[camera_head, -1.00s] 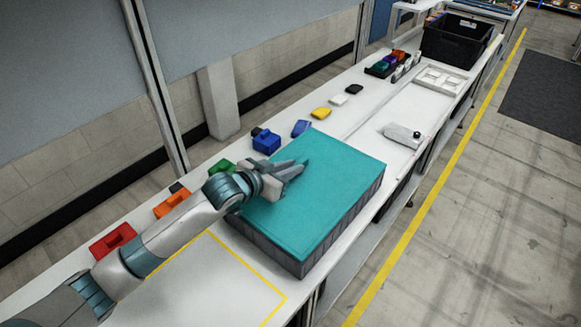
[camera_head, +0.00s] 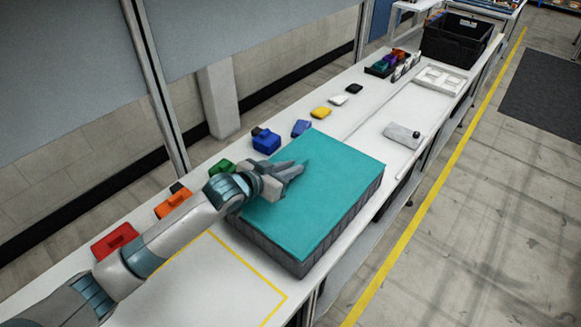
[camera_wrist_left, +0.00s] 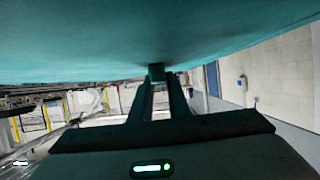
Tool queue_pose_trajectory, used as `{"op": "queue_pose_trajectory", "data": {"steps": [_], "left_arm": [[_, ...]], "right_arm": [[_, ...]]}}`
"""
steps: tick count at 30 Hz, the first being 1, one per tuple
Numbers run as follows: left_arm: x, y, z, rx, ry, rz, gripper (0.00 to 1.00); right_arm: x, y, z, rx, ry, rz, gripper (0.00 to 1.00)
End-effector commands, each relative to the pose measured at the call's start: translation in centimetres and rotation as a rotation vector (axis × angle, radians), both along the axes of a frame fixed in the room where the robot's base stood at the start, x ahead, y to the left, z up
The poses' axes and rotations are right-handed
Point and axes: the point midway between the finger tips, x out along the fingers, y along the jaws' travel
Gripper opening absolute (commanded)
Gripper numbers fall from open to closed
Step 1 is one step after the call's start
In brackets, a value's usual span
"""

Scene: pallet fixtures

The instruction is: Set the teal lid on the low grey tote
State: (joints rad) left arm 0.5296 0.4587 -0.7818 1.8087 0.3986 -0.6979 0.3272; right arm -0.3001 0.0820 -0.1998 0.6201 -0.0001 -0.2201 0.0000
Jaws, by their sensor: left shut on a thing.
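The teal lid (camera_head: 325,195) lies flat over the low grey tote (camera_head: 345,225) on the bench and covers its top. Only the tote's ribbed grey side walls show below the lid. My left gripper (camera_head: 300,170) is over the lid's left part in the head view. In the left wrist view the gripper's fingers (camera_wrist_left: 157,78) close on a small teal part under the lid's broad teal surface (camera_wrist_left: 160,35). Whether the lid's edges are fully seated on the rim cannot be told. My right gripper is not in view.
A yellow-outlined area (camera_head: 225,280) on the near bench is empty. Red (camera_head: 115,240), orange (camera_head: 172,203), green (camera_head: 221,168) and blue (camera_head: 266,141) pieces line the back edge. A grey box-like device (camera_head: 402,135) and a black crate (camera_head: 457,40) stand farther along.

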Motion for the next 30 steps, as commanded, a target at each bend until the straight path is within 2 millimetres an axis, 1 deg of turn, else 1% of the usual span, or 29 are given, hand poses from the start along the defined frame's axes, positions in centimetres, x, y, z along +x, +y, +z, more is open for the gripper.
{"op": "queue_pose_trajectory", "data": {"steps": [12, 30], "left_arm": [[0.04, -0.03, 0.11, -0.002, -0.002, 0.0, 0.0], [0.05, -0.02, -0.57, -0.002, -0.002, 0.0, 0.0]], "right_arm": [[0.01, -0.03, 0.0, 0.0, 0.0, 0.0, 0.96], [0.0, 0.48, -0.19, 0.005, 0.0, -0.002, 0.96]]}}
